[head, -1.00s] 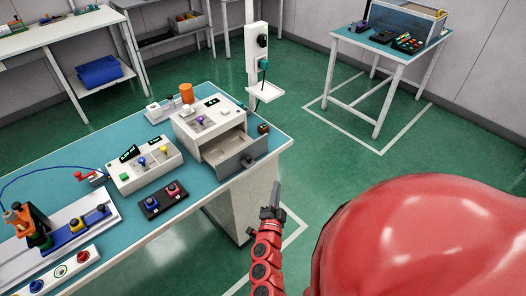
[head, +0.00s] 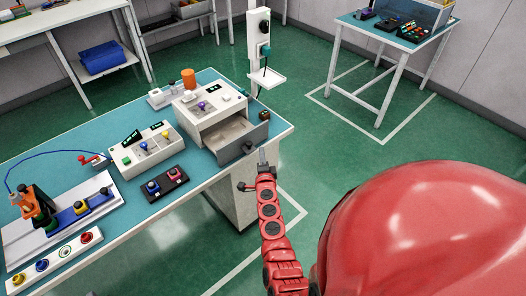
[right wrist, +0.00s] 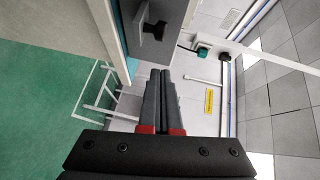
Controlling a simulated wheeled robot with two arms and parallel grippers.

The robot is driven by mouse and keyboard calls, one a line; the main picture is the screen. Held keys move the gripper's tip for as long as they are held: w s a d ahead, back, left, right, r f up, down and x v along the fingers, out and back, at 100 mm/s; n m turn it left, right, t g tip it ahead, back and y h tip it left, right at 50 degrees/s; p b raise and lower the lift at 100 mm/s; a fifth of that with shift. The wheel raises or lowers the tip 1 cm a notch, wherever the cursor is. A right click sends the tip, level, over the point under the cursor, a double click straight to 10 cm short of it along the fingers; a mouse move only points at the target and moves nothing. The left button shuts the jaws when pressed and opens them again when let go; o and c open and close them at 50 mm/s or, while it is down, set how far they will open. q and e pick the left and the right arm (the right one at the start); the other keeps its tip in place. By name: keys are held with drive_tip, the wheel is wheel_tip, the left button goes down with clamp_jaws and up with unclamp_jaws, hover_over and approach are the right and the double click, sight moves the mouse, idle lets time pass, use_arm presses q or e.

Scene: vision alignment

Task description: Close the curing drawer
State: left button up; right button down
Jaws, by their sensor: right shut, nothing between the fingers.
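The curing drawer (head: 243,137) is a grey-fronted drawer pulled out of a white curing unit (head: 207,101) on the teal-topped bench. Its inside shows empty. A dark knob (head: 248,147) is on its front; the front and knob also show in the right wrist view, where the knob (right wrist: 154,30) is at the top. My right gripper (head: 263,158) is shut and empty, just to the right of and below the knob, apart from it. In the right wrist view its fingertips (right wrist: 161,74) are together, below the knob. My left gripper is not in view.
On the bench (head: 140,211) stand a control box with coloured knobs (head: 145,150), a black two-button box (head: 165,184) and an orange cylinder (head: 188,79). A white post with a small shelf (head: 268,77) stands behind the bench.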

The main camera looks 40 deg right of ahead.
sight(254, 150)
drive_tip(key=w, duration=0.2)
drive_tip(key=w+a+f+b, duration=0.1)
drive_tip(key=w, duration=0.1)
drive_tip(key=shift+r, duration=0.1)
drive_tip(key=w+b, duration=0.2)
drive_tip(key=w, duration=0.2)
drive_tip(key=w+b, duration=0.2)
drive_tip(key=w, duration=0.2)
drive_tip(key=w+a+b, duration=0.1)
drive_tip(key=w+b, duration=0.2)
drive_tip(key=w, duration=0.1)
drive_tip(key=shift+w, duration=0.4)
drive_tip(key=shift+s, duration=0.15)
